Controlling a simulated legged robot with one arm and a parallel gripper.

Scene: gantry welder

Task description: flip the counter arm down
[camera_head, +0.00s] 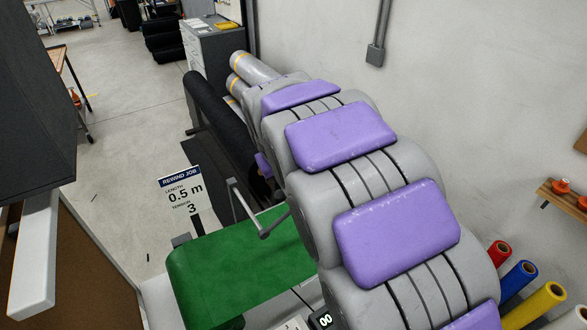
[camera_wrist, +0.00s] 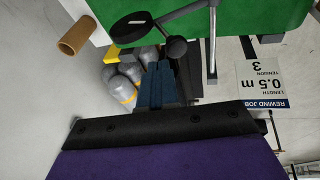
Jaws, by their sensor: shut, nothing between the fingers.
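In the wrist view, my gripper (camera_wrist: 158,68) points up the picture with its dark blue fingers together and nothing between them. Just beyond the fingertips are a black disc (camera_wrist: 131,28) with a pale slot and a dark round knob (camera_wrist: 176,48). A dark bar (camera_wrist: 182,12) runs from the disc toward the upper right. These look like parts of the counter arm, but I cannot tell for sure. Whether the fingertips touch the knob is unclear. In the head view, my own arm hides the gripper and most of this area. A counter display (camera_head: 322,319) shows at the bottom.
A green table (camera_head: 235,270) carries a grey bent crank (camera_head: 250,212) at its edge. A sign (camera_head: 182,193) reads "REWIND JOB", length 0.5 m, tension 3. A black roll (camera_head: 215,115) lies behind. A cardboard tube (camera_wrist: 77,36) shows in the wrist view. Coloured rolls (camera_head: 520,278) stand at right.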

